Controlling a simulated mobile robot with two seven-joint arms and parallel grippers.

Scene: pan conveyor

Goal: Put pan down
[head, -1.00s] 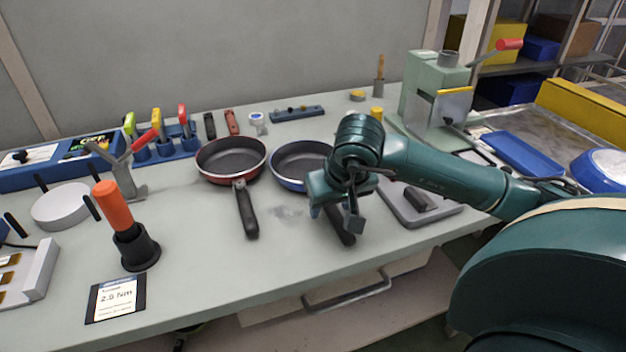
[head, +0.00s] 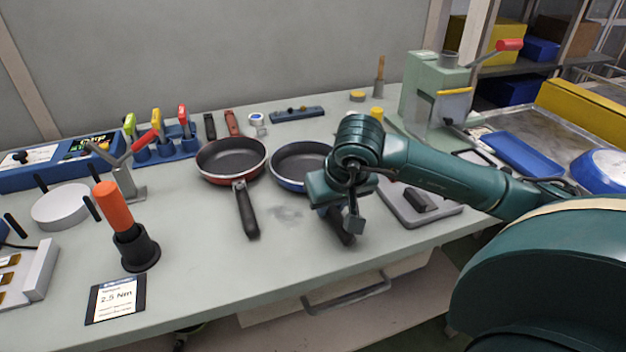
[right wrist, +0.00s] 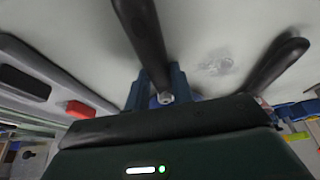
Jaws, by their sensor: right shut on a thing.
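A blue pan (head: 297,164) with a dark inside sits on the grey-green table, partly hidden behind my right gripper. My right gripper (head: 338,222) is shut on its black handle (head: 345,236). The handle also shows between the fingers in the right wrist view (right wrist: 140,30). The pan looks level with its base at the table; I cannot tell whether a small gap is under it. A red pan (head: 231,158) stands just left of it, its black handle (head: 246,212) pointing to the front. My left gripper is not in view.
A black stand with an orange-handled tool (head: 116,208) and a label card (head: 115,298) are at the front left. A grey plate (head: 425,208) lies right of my gripper. A green press (head: 437,95) stands behind. The table's front edge runs close below the handles.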

